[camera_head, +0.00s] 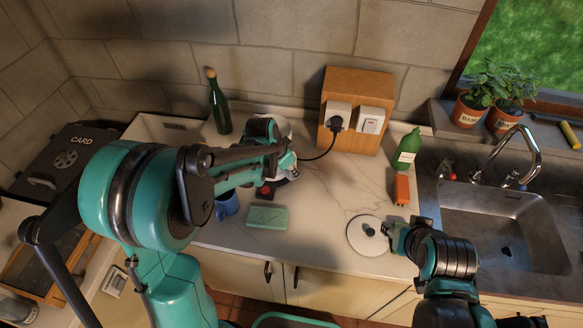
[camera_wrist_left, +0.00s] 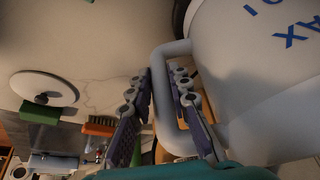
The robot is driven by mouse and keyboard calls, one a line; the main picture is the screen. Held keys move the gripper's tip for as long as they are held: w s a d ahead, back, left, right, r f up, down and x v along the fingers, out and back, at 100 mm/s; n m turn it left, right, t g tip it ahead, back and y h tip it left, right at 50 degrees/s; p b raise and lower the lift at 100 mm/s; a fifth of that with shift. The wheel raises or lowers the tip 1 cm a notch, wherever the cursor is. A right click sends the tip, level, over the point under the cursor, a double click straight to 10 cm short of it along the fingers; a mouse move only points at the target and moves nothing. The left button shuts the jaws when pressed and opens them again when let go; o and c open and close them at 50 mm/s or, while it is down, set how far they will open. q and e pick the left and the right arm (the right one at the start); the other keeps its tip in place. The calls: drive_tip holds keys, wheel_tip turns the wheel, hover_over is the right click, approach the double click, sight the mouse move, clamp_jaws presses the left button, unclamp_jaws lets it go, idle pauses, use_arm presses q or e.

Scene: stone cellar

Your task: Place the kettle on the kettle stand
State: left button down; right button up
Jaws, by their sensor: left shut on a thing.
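The white kettle (camera_head: 284,127) is at the back of the counter, mostly hidden behind my left arm. In the left wrist view its white body (camera_wrist_left: 250,75) with blue letters fills the right side. My left gripper (camera_head: 285,165) is shut on the kettle's grey handle (camera_wrist_left: 161,95), which passes between the two fingers. A dark piece with a red spot (camera_head: 265,192) shows below the gripper and may be the kettle stand's edge; the rest is hidden. My right gripper (camera_head: 396,236) is at the right edge of a white lid; its jaws are unclear.
The white lid (camera_head: 365,240) with a black knob lies near the front edge. A green block (camera_head: 267,217) and blue mug (camera_head: 227,206) are near my left arm. A cord runs from the socket box (camera_head: 352,112). The green bottle (camera_head: 407,148), brush (camera_head: 401,189) and sink (camera_head: 500,225) are right.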

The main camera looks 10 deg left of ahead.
use_arm(q)
drive_tip(key=c, duration=1.4)
unclamp_jaws()
drive_tip(key=p+v, duration=0.3)
drive_tip(key=v, duration=0.9)
drive_tip(key=s+a+n+t+y, duration=0.1)
drive_tip(key=s+n, duration=0.1)
drive_tip(key=s, duration=0.3)
drive_tip(key=s+a+r+n+t+y, duration=0.1)
drive_tip(key=s+n, duration=0.2)
drive_tip(key=s, duration=0.3)
drive_tip(key=s+a+r+n+t, duration=0.1)
drive_tip(key=s+n, duration=0.2)
drive_tip(key=s, duration=0.3)
drive_tip(key=shift+a+r+t+y, duration=0.25)
drive_tip(key=shift+t+y, duration=0.05)
drive_tip(key=shift+y, duration=0.1)
drive_tip(key=shift+w, duration=0.1)
